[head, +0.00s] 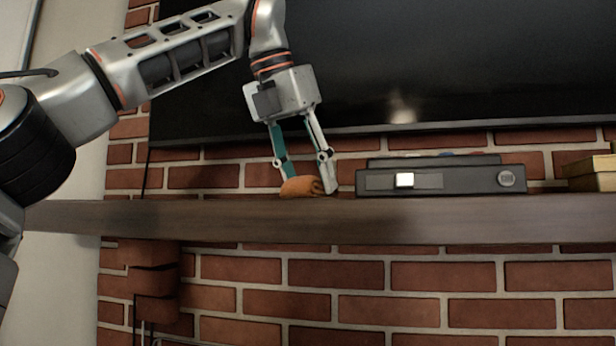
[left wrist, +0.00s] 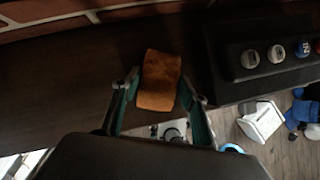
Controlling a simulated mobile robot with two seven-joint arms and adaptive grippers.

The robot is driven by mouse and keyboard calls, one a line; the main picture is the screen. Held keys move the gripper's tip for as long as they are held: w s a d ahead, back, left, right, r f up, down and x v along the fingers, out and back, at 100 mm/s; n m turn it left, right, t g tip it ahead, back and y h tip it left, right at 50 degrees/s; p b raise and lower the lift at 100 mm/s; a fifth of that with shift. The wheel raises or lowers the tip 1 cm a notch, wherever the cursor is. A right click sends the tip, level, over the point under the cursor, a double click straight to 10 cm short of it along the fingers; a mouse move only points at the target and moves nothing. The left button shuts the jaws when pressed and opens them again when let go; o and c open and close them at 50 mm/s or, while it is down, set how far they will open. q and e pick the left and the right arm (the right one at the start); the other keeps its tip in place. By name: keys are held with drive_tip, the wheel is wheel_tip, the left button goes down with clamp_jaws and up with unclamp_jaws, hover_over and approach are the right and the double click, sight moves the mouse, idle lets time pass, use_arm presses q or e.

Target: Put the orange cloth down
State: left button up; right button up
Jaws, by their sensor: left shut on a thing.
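The orange cloth (head: 300,187) is a small folded piece at the top edge of the wooden mantel shelf (head: 230,220) in the head view. My left gripper (head: 308,184) points down from above and is shut on the cloth. In the left wrist view, the cloth (left wrist: 160,80) lies between the two fingers of the left gripper (left wrist: 158,92) and sticks out past their tips over the dark shelf top. I cannot tell whether the cloth's underside fully rests on the shelf. My right gripper is in neither view.
A black box-shaped device (head: 440,180) with a knob stands on the shelf just right of the gripper. Yellowish boxes (head: 592,172) are at the far right. A large black screen (head: 430,60) hangs behind the arm. The shelf left of the cloth looks clear.

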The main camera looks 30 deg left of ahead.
use_arm(q)
drive_tip(key=o, duration=1.1)
drive_tip(key=shift+f, duration=0.1)
drive_tip(key=shift+s, duration=0.1)
drive_tip(key=shift+v, duration=3.8)
